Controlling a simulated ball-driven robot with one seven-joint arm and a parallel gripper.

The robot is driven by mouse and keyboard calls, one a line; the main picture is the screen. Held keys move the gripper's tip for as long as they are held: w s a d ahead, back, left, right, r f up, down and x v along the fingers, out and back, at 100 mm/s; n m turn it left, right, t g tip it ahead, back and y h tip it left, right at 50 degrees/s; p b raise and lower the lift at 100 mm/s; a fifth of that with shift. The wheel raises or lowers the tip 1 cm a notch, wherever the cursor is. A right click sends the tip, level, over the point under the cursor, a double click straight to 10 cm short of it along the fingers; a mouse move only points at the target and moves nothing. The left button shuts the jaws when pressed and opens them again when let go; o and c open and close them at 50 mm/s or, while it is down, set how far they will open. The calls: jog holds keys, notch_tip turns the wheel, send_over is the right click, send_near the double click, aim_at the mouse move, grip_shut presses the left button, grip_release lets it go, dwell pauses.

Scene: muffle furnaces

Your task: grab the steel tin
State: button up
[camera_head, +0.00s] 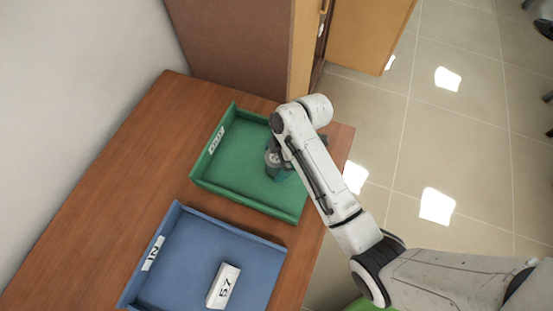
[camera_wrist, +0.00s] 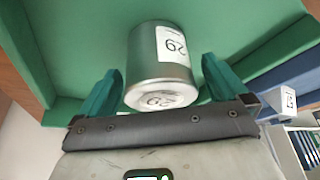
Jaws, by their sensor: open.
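The steel tin (camera_wrist: 160,58) is a grey metal cylinder with a white label marked 29 on its side and another on its end. In the wrist view it lies between the two teal fingers of my gripper (camera_wrist: 160,85), with a gap visible on the right side. My gripper is open. In the head view my gripper (camera_head: 280,172) is low over the green tray (camera_head: 248,206). My arm covers part of that tray, and I cannot clearly make out the tin there.
A blue tray (camera_head: 190,265) marked IN stands nearer on the wooden table (camera_head: 110,180). A white box (camera_head: 223,286) marked 57 is in it. A brown cabinet (camera_head: 235,45) stands behind the green tray. A wall runs along the left.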

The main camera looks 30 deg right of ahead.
jog(key=shift+x, duration=0.85)
jog(key=c, duration=1.2)
jog(key=shift+o, duration=0.2)
jog(key=shift+r, duration=0.1)
